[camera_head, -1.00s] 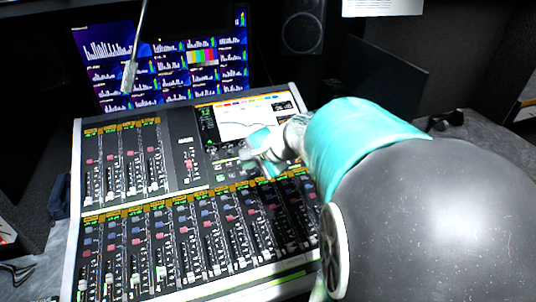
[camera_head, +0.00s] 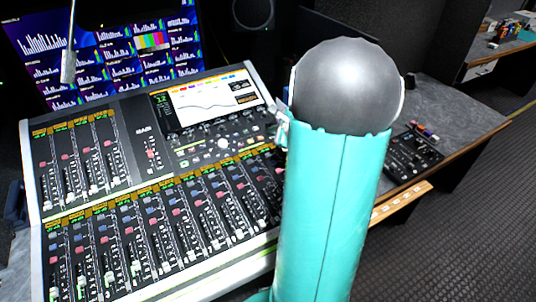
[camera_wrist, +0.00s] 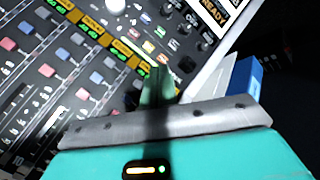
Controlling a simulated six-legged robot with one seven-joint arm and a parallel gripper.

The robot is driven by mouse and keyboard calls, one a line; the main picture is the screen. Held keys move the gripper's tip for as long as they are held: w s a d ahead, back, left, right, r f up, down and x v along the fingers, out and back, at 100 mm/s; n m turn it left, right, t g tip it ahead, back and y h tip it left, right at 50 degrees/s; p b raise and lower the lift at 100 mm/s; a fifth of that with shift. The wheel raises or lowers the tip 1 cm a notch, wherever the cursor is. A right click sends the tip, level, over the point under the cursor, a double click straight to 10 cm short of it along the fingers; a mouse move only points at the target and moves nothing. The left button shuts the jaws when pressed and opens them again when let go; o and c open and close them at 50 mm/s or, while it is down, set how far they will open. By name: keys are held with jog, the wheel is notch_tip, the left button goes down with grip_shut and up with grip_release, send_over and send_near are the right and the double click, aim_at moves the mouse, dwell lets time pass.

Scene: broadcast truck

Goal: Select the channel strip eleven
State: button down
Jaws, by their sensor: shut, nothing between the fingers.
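The mixing console (camera_head: 143,115) stands at the left in the head view, with a shorter upper row and a longer lower row of channel strips. Each strip has a yellow-green label, coloured buttons and a fader. The strip numbers are too small to read, so I cannot tell which is eleven. My gripper is mostly hidden behind my arm in the head view, near the console's right side. In the wrist view my gripper (camera_wrist: 158,84) is shut and empty, its tips over the label row by the rightmost strips. I cannot tell whether they touch.
The console's lit screen (camera_head: 207,102) is above the lower strips. A gooseneck microphone (camera_head: 68,65) hangs before the monitor wall (camera_head: 110,50). A small black control panel (camera_head: 412,155) lies on the desk at right. Open floor lies at lower right.

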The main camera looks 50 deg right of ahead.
send_over(271, 159)
jog(key=shift+f, duration=4.15)
jog(key=shift+f, duration=0.1)
jog(key=shift+f, duration=0.3)
jog(key=shift+w+f, duration=0.1)
jog(key=shift+f, duration=0.3)
jog(key=shift+d+r, duration=0.1)
jog(key=shift+r, duration=0.7)
jog(key=shift+r, duration=0.1)
jog(key=r, duration=0.2)
jog(key=s+r, duration=0.1)
jog(key=r, duration=0.1)
jog(key=shift+r, duration=0.4)
